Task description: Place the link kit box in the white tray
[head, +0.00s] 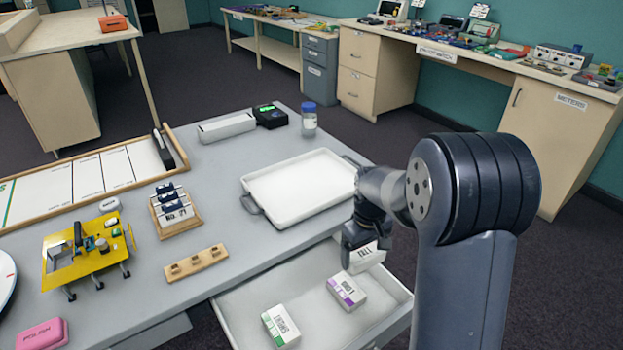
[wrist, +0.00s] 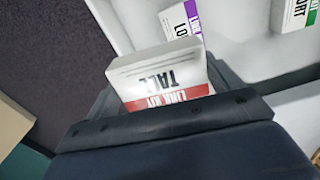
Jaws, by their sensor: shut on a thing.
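My gripper (head: 366,241) is shut on the link kit box (head: 364,257), a small white box with "TALL" lettering. In the wrist view the box (wrist: 163,76) sits between the fingers and shows a red band reading "LINK KIT". My gripper holds it over the back right part of the open drawer; I cannot tell its exact height. The white tray (head: 298,188) lies empty on the grey table, behind and left of my gripper, with dark handles at its ends.
The open drawer (head: 243,301) also holds a purple-banded box (head: 347,291) and a green-banded box (head: 281,325).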

